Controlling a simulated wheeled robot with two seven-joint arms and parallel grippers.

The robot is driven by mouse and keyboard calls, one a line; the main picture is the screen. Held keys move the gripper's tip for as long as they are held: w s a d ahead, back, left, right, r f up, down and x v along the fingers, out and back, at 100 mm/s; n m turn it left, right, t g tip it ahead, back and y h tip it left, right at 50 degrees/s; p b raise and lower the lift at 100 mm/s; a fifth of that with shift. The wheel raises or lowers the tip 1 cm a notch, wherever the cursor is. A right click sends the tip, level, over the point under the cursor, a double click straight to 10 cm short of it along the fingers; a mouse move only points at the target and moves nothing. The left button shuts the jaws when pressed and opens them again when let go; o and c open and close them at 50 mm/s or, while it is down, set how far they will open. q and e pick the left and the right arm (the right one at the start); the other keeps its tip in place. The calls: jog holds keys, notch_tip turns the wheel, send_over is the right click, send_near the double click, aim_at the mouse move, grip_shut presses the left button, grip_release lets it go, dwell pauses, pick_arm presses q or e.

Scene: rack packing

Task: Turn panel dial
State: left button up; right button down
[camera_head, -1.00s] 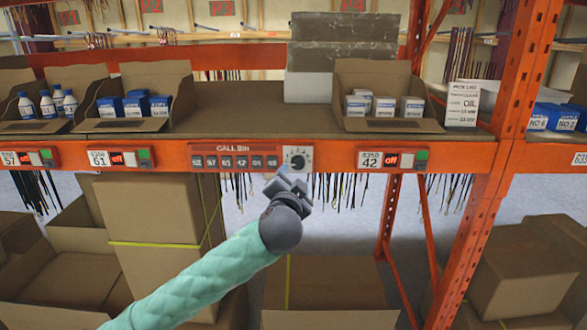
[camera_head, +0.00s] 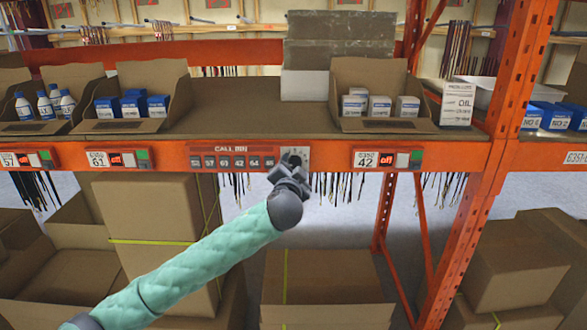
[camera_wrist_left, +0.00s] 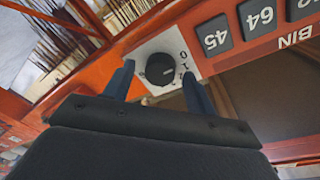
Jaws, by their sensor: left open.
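The panel dial is a round black knob on a pale square plate, mounted on the orange shelf beam at the right end of the call bin panel (camera_head: 232,150). In the left wrist view the dial (camera_wrist_left: 160,69) sits between the two blue fingers of my left gripper (camera_wrist_left: 160,85), with a gap on both sides. A short light mark shows on the knob, and digits are printed beside it on the plate. In the head view my left gripper (camera_head: 293,168) is in front of the dial and covers most of it. The gripper is open and empty. My right gripper is not in view.
Numbered keys line the call panel left of the dial. A label unit marked 42 (camera_head: 387,159) is to its right on the beam. Cartons with small boxes (camera_head: 381,124) stand on the shelf above. Large cardboard boxes (camera_head: 150,205) stand below.

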pick_arm(q)
jog(key=c, duration=1)
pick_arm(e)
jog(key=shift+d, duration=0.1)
